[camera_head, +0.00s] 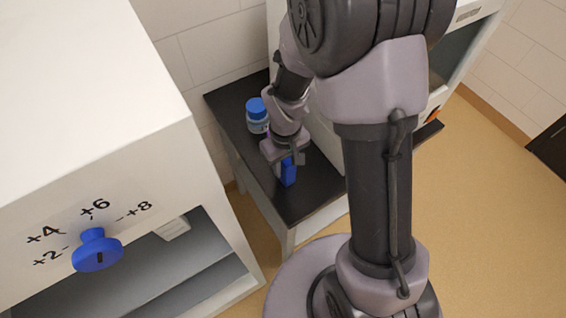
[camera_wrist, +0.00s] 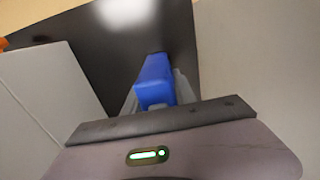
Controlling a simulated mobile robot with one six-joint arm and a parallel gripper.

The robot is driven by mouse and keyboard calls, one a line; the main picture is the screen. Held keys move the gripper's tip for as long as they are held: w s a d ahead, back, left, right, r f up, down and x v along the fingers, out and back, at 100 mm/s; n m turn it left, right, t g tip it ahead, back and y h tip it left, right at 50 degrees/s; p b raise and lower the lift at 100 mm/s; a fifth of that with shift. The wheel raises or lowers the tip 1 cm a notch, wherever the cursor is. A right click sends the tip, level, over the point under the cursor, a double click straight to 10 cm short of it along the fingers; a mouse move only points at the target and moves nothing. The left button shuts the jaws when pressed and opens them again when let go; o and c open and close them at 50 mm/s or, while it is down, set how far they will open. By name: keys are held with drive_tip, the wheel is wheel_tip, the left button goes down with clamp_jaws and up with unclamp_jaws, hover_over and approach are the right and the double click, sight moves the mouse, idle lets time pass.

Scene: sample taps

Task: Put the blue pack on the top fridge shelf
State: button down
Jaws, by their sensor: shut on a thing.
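The blue pack (camera_head: 289,172) is a small upright block at the dark table (camera_head: 305,200) in the head view. My gripper (camera_head: 287,160) is shut on it from above. In the wrist view the blue pack (camera_wrist: 154,80) sits between my fingers (camera_wrist: 154,96), with the dark tabletop behind it. I cannot tell whether the pack touches the table. The fridge is the white cabinet (camera_head: 90,120) at the left, with a blue knob (camera_head: 96,250) and temperature marks. Its front is open at the lower part, and a grey shelf (camera_head: 170,265) shows inside.
A jar with a blue lid (camera_head: 257,115) stands on the table behind my gripper. A white appliance (camera_head: 325,135) stands on the table, partly hidden by my arm. A small white item (camera_head: 173,228) is inside the fridge. Open floor (camera_head: 490,220) lies to the right.

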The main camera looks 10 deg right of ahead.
drive_tip(key=shift+f, duration=0.15)
drive_tip(key=c, duration=1)
unclamp_jaws()
